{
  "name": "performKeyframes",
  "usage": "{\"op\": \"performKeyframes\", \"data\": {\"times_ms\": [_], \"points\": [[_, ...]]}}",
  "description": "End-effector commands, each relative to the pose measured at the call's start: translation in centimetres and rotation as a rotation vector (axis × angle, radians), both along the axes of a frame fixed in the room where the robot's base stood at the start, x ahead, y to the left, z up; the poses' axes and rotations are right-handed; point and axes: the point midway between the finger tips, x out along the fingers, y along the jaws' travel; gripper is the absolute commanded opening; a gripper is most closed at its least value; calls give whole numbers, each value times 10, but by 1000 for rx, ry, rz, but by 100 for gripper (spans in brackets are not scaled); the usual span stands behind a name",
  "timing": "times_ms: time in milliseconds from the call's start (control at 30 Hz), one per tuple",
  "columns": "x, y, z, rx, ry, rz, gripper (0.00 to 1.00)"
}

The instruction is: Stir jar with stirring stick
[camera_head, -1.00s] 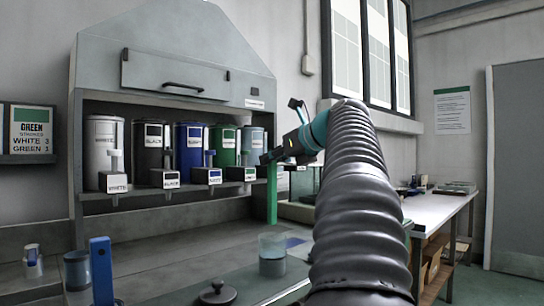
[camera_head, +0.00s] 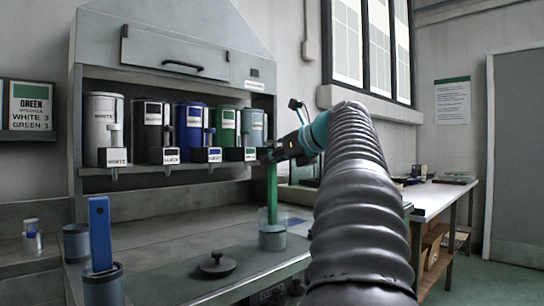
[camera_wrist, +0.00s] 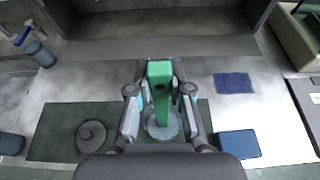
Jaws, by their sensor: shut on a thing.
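My gripper (camera_head: 280,152) is shut on the upper end of a green stirring stick (camera_head: 272,190), which hangs upright. The clear jar (camera_head: 272,240) with grey-blue contents stands on the bench below. The stick's lower part overlaps the jar's mouth and appears to be inside it; its tip is hidden. In the wrist view the fingers (camera_wrist: 160,100) flank the green stick (camera_wrist: 159,75), and the round jar (camera_wrist: 163,128) shows beneath it.
A dark lid (camera_head: 217,266) lies on the green mat left of the jar. A blue stick (camera_head: 100,235) stands in a cup (camera_head: 103,290) at front left. Several paint canisters with taps (camera_head: 187,125) line the shelf behind. A blue block (camera_wrist: 238,145) is right of the jar.

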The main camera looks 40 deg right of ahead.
Motion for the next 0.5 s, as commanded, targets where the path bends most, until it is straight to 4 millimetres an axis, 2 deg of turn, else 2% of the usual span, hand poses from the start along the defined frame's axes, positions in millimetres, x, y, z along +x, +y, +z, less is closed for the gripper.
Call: {"op": "performKeyframes", "data": {"times_ms": [500], "points": [[0,0,-36,1,0,1,0]]}}
